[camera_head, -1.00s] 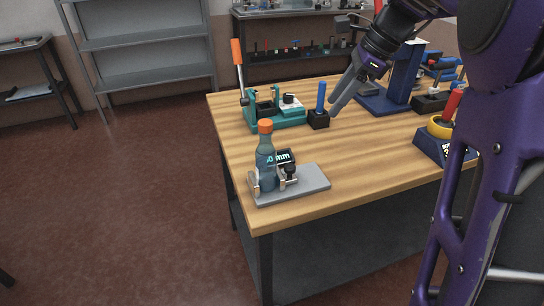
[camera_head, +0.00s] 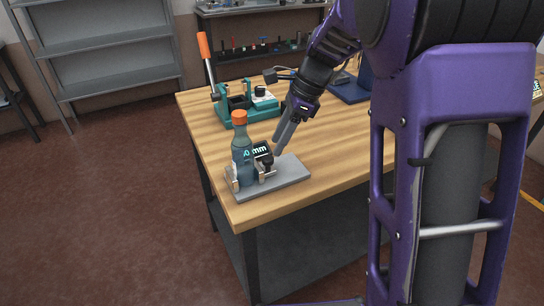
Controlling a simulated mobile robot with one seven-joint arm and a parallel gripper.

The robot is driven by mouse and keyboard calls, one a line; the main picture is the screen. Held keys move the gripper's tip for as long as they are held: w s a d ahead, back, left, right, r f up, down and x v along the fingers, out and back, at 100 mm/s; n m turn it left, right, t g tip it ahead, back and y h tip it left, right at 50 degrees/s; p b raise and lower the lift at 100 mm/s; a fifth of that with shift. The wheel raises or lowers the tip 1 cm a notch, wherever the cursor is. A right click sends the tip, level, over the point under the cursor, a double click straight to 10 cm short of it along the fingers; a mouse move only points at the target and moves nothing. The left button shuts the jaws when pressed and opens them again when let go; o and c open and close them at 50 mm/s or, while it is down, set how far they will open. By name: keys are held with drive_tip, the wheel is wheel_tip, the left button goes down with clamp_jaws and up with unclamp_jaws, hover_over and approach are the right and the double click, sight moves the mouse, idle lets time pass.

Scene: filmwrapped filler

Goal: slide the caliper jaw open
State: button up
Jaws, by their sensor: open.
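The caliper fixture (camera_head: 264,158) stands on a grey base plate (camera_head: 290,172) at the near left corner of the table. It has a dark display reading mm, and pale jaws low down around a bottle. The bottle (camera_head: 242,150) is blue-grey with an orange cap, stands upright between the jaws and hides part of them and of the display. My gripper (camera_head: 279,150) points down just to the right of the display, above or behind the plate. Its fingers overlap in this view; it is open and holds nothing visible. Whether it touches the caliper I cannot tell.
A teal fixture (camera_head: 234,114) with an orange-handled lever (camera_head: 204,46) stands behind on the wooden table (camera_head: 215,205). A blue stand (camera_head: 348,92) is at the back. My arm hides much of the table's right side. Grey shelves (camera_head: 110,52) stand at the back left.

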sight(270, 158)
drive_tip(key=shift+b+x, duration=0.3)
drive_tip(key=shift+x, duration=2.1)
clamp_jaws()
drive_tip(key=shift+d, duration=0.1)
